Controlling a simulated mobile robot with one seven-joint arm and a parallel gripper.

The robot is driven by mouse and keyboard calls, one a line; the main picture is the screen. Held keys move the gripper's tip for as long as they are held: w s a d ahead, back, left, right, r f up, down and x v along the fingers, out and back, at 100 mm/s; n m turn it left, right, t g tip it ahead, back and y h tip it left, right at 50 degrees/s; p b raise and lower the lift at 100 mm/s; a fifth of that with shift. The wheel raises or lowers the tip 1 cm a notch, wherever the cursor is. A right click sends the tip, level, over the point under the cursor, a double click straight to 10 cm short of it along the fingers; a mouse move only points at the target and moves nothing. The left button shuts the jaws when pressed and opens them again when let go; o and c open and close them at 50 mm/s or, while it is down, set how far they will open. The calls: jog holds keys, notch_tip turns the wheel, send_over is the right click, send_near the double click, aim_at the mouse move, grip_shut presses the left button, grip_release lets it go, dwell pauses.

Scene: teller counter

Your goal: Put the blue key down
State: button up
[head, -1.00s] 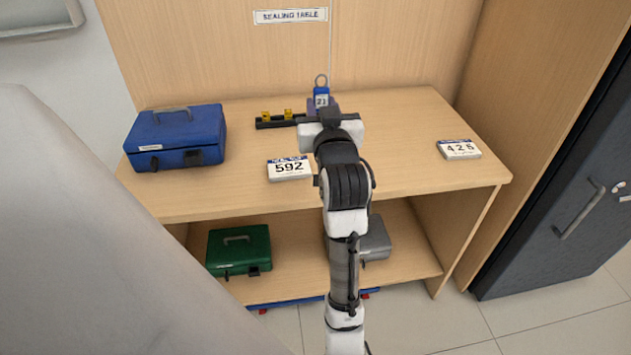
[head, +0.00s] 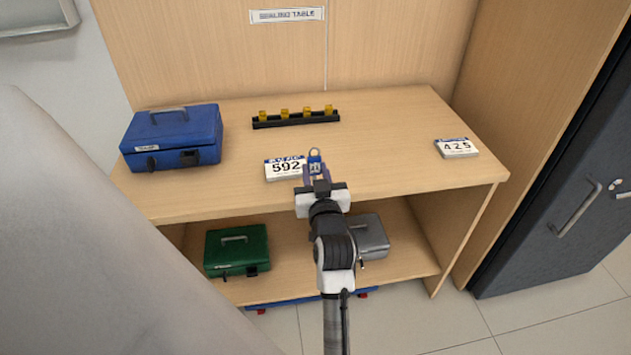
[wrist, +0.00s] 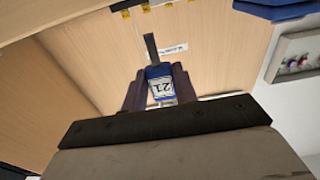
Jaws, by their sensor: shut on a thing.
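The blue key (head: 315,163) has a blue head with a white tag and a ring at its top. My gripper (head: 317,178) is shut on it near the front edge of the table, just right of the 592 block. In the wrist view the blue key (wrist: 160,84) sits between the two fingers, its tag reading 21 upside down and its dark shaft pointing away. The sealing table top (head: 395,150) lies behind and around it. I cannot tell the exact height of the key over the top.
A white block marked 592 (head: 284,168) lies left of my gripper, and one marked 425 (head: 456,148) at the right. A black rack with yellow pegs (head: 296,119) stands at the back. A blue cash box (head: 172,138) is at left. The table's right middle is clear.

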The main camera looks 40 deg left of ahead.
jog(key=shift+f, duration=1.3)
jog(key=shift+f, duration=0.1)
jog(key=shift+f, duration=0.15)
jog(key=o, duration=0.8)
jog(key=shift+r, duration=0.2)
jog(key=shift+r, duration=0.1)
jog(key=b+v, duration=0.2)
jog(key=v, duration=1)
jog(key=shift+b, duration=0.35)
